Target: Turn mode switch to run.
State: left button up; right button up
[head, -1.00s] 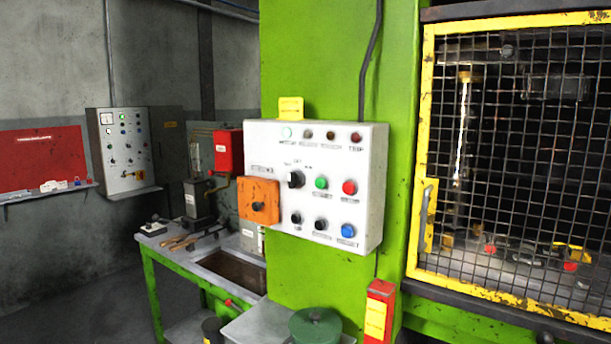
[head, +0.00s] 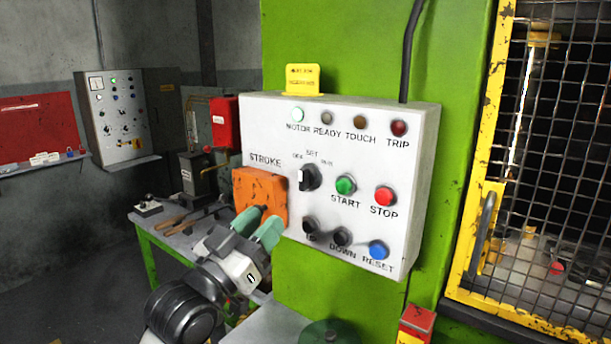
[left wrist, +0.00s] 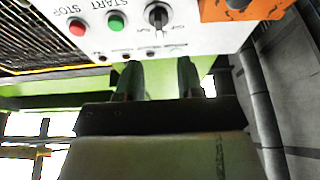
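The mode switch (head: 310,178) is a black rotary knob on the white control panel (head: 262,125), with small labels around it, SET above and one on each side. Which label it points to is hard to tell. The knob also shows upside down near the top of the left wrist view (left wrist: 157,16). My left gripper (head: 267,216) is below and left of the knob, in front of the orange STROKE box (head: 262,190). Its two green fingers are apart with nothing between them; the left wrist view shows this gap too (left wrist: 158,72). My right gripper is not in view.
Green START (head: 345,185), red STOP (head: 384,196) and blue RESET (head: 378,249) buttons sit close to the knob. The orange box projects beside it. A yellow-framed mesh guard (head: 485,210) stands at right. A workbench (head: 165,240) with tools is at left.

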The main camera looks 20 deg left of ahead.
aim_at(300, 181)
pick_arm(q)
jog(key=p+x, duration=0.3)
jog(key=x, duration=0.6)
jog(key=shift+s+p, duration=0.1)
jog(key=shift+p, duration=0.2)
jog(key=shift+w+d+r, duration=0.2)
jog(key=shift+w+d, duration=0.05)
jog(key=shift+w, duration=0.25)
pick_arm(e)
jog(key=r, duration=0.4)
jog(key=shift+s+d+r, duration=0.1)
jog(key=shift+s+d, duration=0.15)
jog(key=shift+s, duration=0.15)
pick_arm(q)
grip_shut()
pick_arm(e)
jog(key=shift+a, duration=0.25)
